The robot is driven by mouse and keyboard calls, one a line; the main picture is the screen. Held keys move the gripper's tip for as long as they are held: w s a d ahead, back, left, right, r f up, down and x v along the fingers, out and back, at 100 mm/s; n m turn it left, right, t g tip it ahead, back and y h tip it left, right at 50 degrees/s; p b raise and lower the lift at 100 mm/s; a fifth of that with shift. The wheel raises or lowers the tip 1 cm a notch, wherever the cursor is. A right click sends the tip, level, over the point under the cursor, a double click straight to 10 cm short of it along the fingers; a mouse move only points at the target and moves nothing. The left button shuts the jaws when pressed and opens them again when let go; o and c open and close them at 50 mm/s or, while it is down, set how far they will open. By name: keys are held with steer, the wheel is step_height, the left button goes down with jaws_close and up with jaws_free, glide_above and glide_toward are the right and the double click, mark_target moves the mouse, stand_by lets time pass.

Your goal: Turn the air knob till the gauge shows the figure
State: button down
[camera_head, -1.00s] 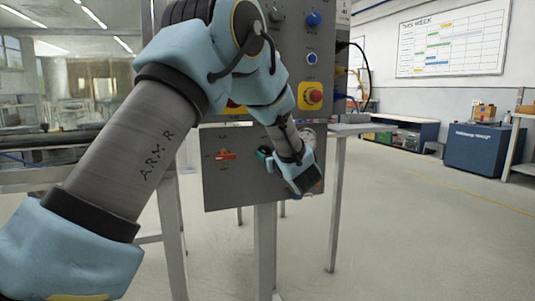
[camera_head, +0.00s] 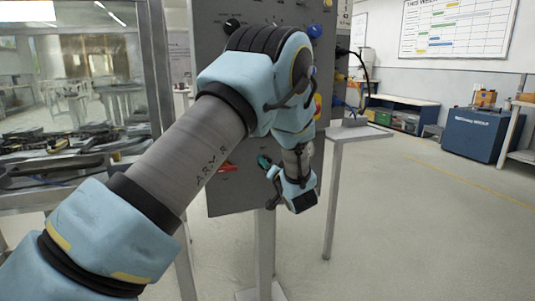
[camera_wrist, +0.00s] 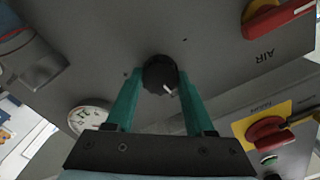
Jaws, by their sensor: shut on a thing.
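A black round knob (camera_wrist: 158,72) with a white mark sits on the grey panel in the wrist view. The two teal fingers of my gripper (camera_wrist: 161,82) are shut on it, one on each side. In the head view, my gripper (camera_head: 264,163) reaches the lower panel, and the knob is hidden there. A round white gauge (camera_wrist: 90,116) is to the lower left of the knob in the wrist view, partly cut off by my gripper body. Its needle and figures are too small to read. In the head view my arm hides the gauge.
A red lever (camera_wrist: 284,15) is on the panel beside the word AIR. In the head view, a small table (camera_head: 352,133) stands right of the panel, with clear floor beyond.

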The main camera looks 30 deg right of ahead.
steer(key=shift+m+p, duration=1.4)
steer(key=shift+m, duration=0.2)
steer(key=shift+c, duration=1.3)
jaws_free()
steer(key=s+a, duration=0.1)
steer(key=s, duration=0.9)
steer(key=shift+s+a+b, duration=0.15)
steer(key=shift+s+b, duration=0.2)
